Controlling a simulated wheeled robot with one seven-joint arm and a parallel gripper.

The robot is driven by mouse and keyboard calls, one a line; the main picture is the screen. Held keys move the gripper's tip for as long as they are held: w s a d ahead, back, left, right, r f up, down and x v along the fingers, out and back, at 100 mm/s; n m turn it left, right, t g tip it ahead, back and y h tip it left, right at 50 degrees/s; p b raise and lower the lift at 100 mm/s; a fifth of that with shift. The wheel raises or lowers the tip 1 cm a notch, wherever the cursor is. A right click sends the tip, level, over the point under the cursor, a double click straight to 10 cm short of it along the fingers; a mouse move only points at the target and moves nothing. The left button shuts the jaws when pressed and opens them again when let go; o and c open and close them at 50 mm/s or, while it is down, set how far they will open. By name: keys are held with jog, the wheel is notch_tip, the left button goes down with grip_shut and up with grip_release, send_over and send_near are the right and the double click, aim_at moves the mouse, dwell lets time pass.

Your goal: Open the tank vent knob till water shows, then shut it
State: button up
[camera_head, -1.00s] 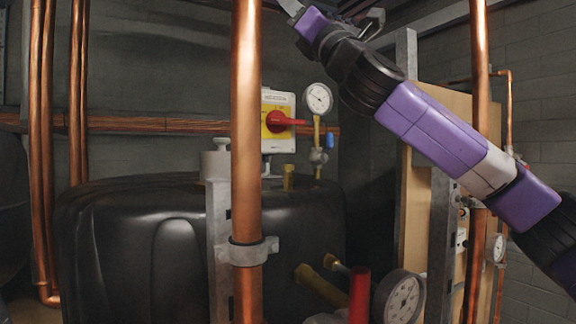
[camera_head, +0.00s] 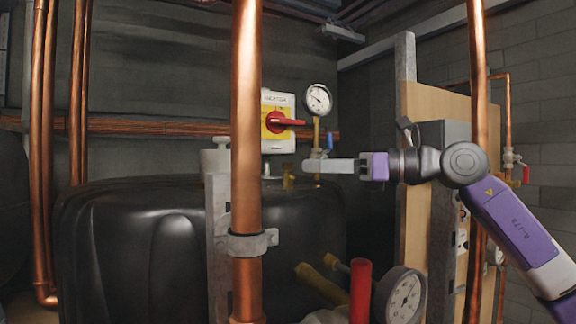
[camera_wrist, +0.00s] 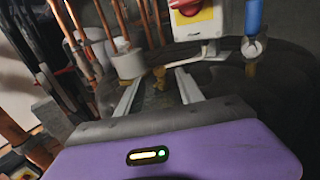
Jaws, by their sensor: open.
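The black tank (camera_head: 130,235) stands behind a copper pipe. A small brass fitting, which looks like the vent knob (camera_head: 288,177), stands upright on its top, below the switch box. In the wrist view the brass knob (camera_wrist: 158,74) shows small and dark between my finger tips. My gripper (camera_head: 306,167) reaches in level from the right, close to the knob in the picture. In the wrist view my gripper (camera_wrist: 158,82) is open, with a finger on each side of the knob and nothing held. I cannot tell the knob's turn or see water at it.
A switch box with a red handle (camera_head: 277,121) and a dial gauge (camera_head: 318,99) stand just above. A blue-handled valve (camera_wrist: 253,22) is at right in the wrist view. A thick copper pipe (camera_head: 246,120) stands in front of the tank.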

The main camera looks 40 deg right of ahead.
aim_at(288, 165)
jog(key=p+x, duration=0.2)
jog(key=x, duration=0.4)
jog(key=shift+a+r+p, duration=0.1)
jog(key=shift+r+p, duration=0.1)
jog(key=shift+p, duration=0.1)
jog(key=shift+w+a+f, duration=0.15)
jog(key=shift+w+a, duration=0.1)
jog(key=shift+w, duration=0.25)
grip_shut()
